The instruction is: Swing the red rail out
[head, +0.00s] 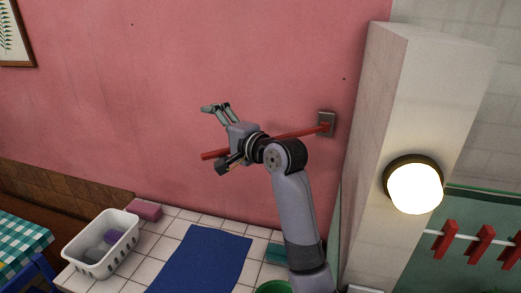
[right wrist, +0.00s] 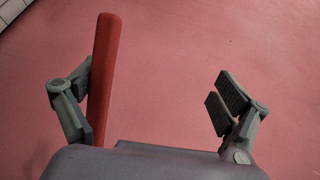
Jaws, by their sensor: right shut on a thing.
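The red rail (head: 305,131) runs from a grey wall bracket (head: 326,123) to the left, across the pink wall, with its free end left of my wrist. My right gripper (head: 217,107) is at the rail, its fingers pointing up and left; my wrist hides the rail's middle. In the right wrist view the rail (right wrist: 105,70) stands nearly upright beside the left-hand finger of my right gripper (right wrist: 155,105), and its lower part is hidden by the gripper body. The right-hand finger shows well apart from the rail. My left gripper is not in view.
A tiled counter (head: 180,215) below holds a blue mat (head: 205,262), a white basket (head: 108,262) with sponges, and a pink block (head: 146,210). A pale pillar (head: 390,120) with a round lamp (head: 414,188) stands right of the bracket. The wall left of the rail is clear.

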